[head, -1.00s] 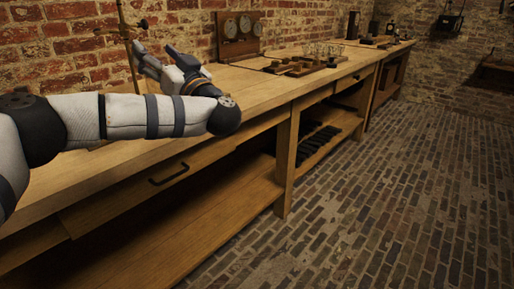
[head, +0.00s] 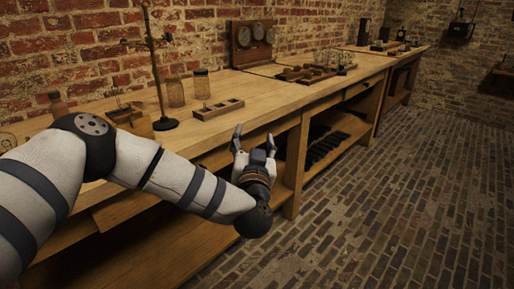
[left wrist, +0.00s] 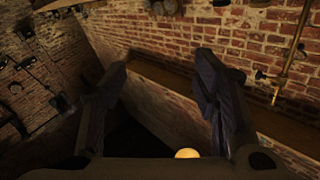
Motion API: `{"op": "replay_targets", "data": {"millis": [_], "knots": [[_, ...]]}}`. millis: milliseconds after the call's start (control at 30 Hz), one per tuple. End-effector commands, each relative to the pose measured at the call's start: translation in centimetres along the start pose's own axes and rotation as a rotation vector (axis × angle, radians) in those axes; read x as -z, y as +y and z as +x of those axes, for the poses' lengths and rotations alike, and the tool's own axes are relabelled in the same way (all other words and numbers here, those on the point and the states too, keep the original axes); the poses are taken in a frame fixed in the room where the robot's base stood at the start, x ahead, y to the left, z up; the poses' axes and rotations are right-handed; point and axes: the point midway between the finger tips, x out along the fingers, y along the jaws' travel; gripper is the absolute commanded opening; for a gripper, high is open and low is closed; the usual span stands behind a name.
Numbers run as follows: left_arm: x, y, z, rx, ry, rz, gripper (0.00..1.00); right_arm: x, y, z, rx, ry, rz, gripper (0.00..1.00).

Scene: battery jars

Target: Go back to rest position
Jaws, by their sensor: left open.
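My left gripper (head: 254,142) is open and empty in the head view. Its fingers point up, just in front of the workbench's front edge. In the left wrist view the two fingers (left wrist: 162,85) stand apart with nothing between them. My right gripper does not show in any view. Two glass jars (head: 188,87) stand on the workbench (head: 215,125), near the brick wall.
A metal stand (head: 158,75) rises from the bench beside the jars. A wooden panel with round dials (head: 252,42) stands by the wall. More trays and glassware (head: 325,65) sit farther along. The brick floor (head: 400,200) on the right is clear.

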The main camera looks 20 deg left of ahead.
Motion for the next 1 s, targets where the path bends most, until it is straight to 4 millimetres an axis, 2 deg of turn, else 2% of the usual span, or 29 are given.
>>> {"op": "replay_targets", "data": {"millis": [200, 633, 733, 767, 867, 933, 967, 1000], "knots": [[-1.1, 1.4, -1.2, -0.060, -0.029, -0.008, 0.55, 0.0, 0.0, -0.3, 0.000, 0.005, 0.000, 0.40], [-1.3, 1.4, -1.3, -0.064, -0.032, -0.009, 0.55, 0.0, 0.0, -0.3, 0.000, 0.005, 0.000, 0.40], [-2.3, 2.7, -2.6, -0.123, -0.064, -0.016, 0.55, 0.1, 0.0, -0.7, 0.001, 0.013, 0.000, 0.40], [-3.2, 3.5, -3.6, -0.166, -0.091, -0.020, 0.55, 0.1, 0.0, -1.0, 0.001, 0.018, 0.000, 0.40], [-7.5, 6.9, -9.7, -0.367, -0.247, -0.045, 0.55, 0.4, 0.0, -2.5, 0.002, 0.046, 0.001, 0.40], [-11.2, 8.2, -15.3, -0.506, -0.404, -0.064, 0.55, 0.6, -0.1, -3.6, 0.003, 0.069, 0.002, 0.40], [-12.7, 8.4, -17.9, -0.557, -0.477, -0.068, 0.55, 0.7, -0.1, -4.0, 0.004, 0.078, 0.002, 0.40], [-14.5, 8.3, -21.4, -0.615, -0.579, -0.073, 0.55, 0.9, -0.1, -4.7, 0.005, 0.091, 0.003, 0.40]]}}
